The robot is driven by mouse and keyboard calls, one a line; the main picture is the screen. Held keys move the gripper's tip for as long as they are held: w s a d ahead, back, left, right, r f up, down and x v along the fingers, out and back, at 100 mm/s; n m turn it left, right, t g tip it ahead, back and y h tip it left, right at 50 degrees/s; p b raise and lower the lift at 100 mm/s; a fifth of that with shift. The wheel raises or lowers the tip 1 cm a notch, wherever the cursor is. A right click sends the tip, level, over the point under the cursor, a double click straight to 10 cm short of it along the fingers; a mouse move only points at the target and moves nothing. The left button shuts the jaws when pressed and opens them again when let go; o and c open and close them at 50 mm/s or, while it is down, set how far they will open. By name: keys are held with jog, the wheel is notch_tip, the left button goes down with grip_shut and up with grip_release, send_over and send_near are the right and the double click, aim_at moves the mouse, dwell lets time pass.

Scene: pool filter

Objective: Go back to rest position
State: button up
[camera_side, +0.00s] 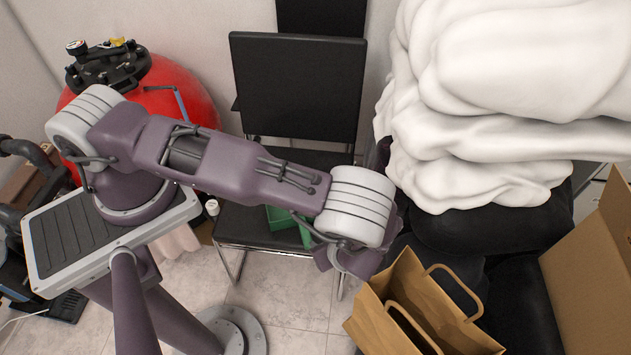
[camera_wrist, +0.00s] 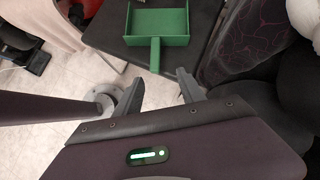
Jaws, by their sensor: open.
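My gripper (camera_wrist: 160,92) shows in the wrist view with its two grey fingers apart and nothing between them. In the side view my arm reaches to the right, and the gripper end is mostly hidden behind the wrist. A green dustpan-like tray with a handle (camera_wrist: 160,22) lies on the black chair seat, just beyond the fingertips in the wrist view and apart from them. In the side view only part of the green tray (camera_side: 281,218) shows behind my arm.
A black chair (camera_side: 297,85) stands behind my arm. A red tank (camera_side: 185,85) is at the back left. A brown paper bag (camera_side: 420,310), a white fabric pile (camera_side: 500,80), black bags and a cardboard box (camera_side: 595,275) crowd the right. Tiled floor (camera_side: 300,290) shows below the chair.

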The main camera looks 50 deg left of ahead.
notch_tip(320, 180, up, 34)
jog(key=w+n+g+h, duration=0.1)
jog(key=w+n+h, duration=0.35)
jog(key=n, duration=0.75)
jog(key=s+a+r+n+t+h, duration=0.1)
jog(key=s+a+r+n+t, duration=0.1)
jog(key=s+a+r+n, duration=0.2)
jog(key=s+a+r+n+t+h, duration=0.2)
jog(key=s+r, duration=0.8)
jog(key=s, duration=0.5)
jog(key=shift+a+r+n, duration=0.2)
jog(key=shift+a+n, duration=0.65)
jog(key=shift+n, duration=0.05)
